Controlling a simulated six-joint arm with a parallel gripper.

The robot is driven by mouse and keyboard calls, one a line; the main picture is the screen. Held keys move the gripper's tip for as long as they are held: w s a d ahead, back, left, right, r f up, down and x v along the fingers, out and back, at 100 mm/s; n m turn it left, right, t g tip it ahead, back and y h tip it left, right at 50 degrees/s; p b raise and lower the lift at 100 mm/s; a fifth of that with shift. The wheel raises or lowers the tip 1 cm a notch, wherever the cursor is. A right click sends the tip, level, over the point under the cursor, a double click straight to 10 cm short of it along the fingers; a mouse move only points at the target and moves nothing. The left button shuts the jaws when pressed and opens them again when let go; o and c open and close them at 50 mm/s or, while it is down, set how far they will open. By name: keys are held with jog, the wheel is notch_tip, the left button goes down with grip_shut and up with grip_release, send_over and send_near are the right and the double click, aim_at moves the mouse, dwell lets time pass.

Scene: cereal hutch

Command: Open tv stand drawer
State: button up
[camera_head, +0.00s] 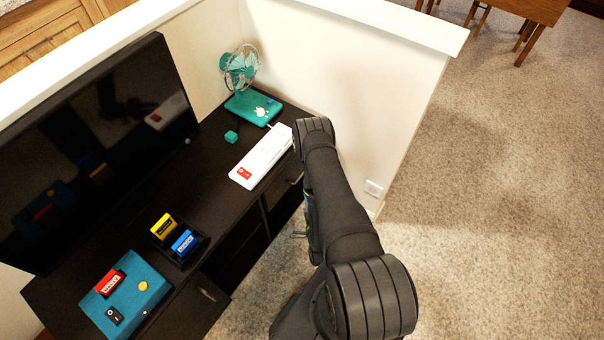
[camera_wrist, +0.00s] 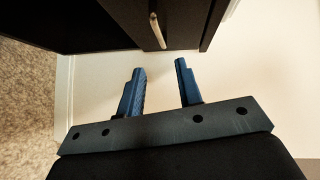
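The dark TV stand (camera_head: 190,215) runs along the low wall in the head view. Its left drawer (camera_head: 190,310) has a small metal handle and looks shut. The right drawer (camera_head: 284,204) is partly hidden by my arm. In the wrist view, a dark drawer front (camera_wrist: 185,18) with a pale bar handle (camera_wrist: 157,30) is at the top. My gripper (camera_wrist: 160,66) is open and empty, its two blue fingers apart. The handle lies beyond the fingertips, between them across the picture, with a gap. In the head view the gripper is mostly hidden behind my arm.
On the stand are a TV (camera_head: 100,140), a teal fan (camera_head: 240,72), a white power strip (camera_head: 262,156), a teal game console (camera_head: 125,300) and a holder with yellow and blue cartridges (camera_head: 180,250). A white wall (camera_head: 350,90) is close by on the right. Carpet (camera_head: 500,210) is open.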

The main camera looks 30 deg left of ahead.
jog(key=x, duration=1.3)
jog(key=shift+w+a, duration=0.25)
jog(key=shift+a, duration=0.1)
grip_shut()
